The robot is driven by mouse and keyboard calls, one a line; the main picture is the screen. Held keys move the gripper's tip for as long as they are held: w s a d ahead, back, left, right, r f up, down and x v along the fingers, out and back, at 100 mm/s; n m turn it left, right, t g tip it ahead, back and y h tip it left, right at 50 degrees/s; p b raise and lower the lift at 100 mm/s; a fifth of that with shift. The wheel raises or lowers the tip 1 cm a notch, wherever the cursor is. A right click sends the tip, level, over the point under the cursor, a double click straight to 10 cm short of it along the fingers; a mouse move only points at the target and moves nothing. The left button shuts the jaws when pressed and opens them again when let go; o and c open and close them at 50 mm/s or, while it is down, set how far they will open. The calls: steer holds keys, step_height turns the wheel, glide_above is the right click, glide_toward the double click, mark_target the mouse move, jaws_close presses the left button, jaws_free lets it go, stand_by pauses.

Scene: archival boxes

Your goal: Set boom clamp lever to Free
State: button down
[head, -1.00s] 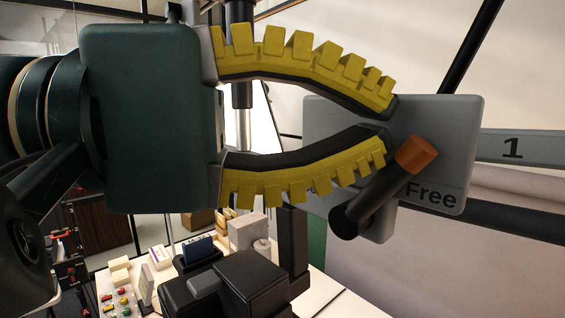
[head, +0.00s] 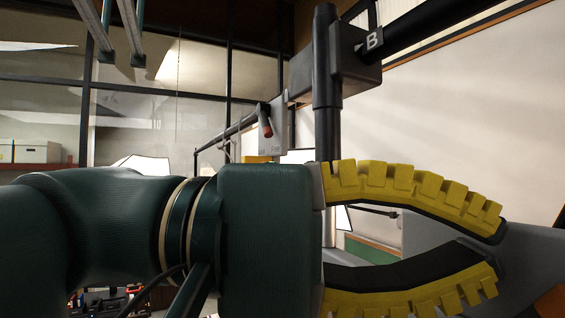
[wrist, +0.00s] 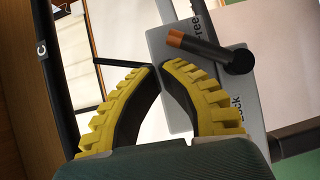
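A grey plate (wrist: 158,42) printed "Free" and "Lock" carries a black lever (wrist: 210,48) with an orange tip (wrist: 175,38). In the wrist view the tip lies nearer "Free", tilted away from "Lock". My gripper (wrist: 160,67) has two yellow ribbed fingers with tips together, nothing visible between them, beside the orange tip; contact cannot be told. Farther back, a smaller lever with a red tip (head: 266,128) hangs before a plate marked "Free".
A dark vertical post (head: 327,90) with a clamp block (head: 350,70) and a boom marked B (head: 425,25) stands behind my gripper. A pole marked C (wrist: 42,50) runs at left in the wrist view. Shelved boxes (head: 30,150) are far left.

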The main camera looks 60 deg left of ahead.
steer(key=s+a+r+b, duration=0.1)
steer(key=s+a+r, duration=0.3)
steer(key=s+a, duration=0.3)
steer(key=shift+s+a+r, duration=0.3)
steer(key=shift+a, duration=0.1)
